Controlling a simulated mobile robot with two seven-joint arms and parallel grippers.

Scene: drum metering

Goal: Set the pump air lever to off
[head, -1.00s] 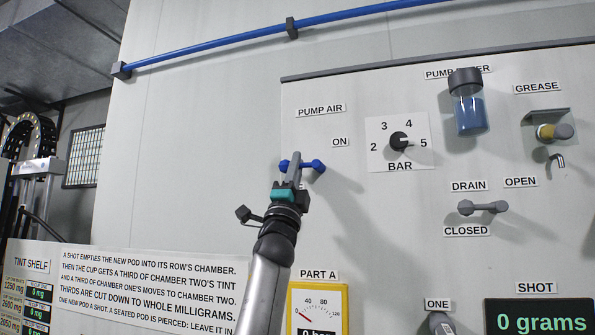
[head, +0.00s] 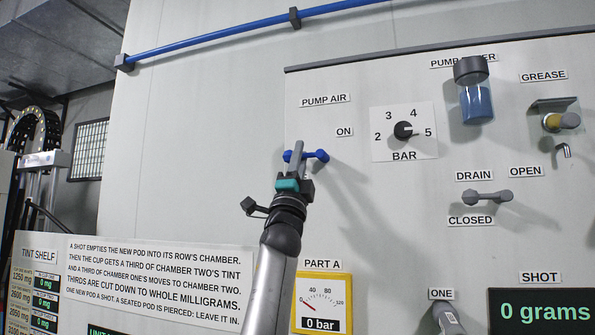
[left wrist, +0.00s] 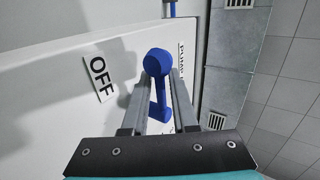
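The blue pump air lever (head: 316,155) lies roughly horizontal on the white panel, below the PUMP AIR label (head: 325,99). The ON label (head: 344,132) is to its upper right. My left gripper (head: 298,158) is at the lever, its fingers overlapping the lever's left part. In the left wrist view the lever's round blue end (left wrist: 157,62) and stem lie between the two fingers, with gaps beside the stem. The fingers look open around it; contact is unclear. The OFF label (left wrist: 100,78) shows left of the fingers there, but my gripper mostly hides that spot in the head view. My right gripper is not seen.
The bar knob (head: 403,131) is right of the lever, with the drain lever (head: 487,198) lower right. A yellow-framed gauge (head: 322,303) reading 0 bar is below. A blue pipe (head: 240,36) runs above. The panel left of the lever is bare.

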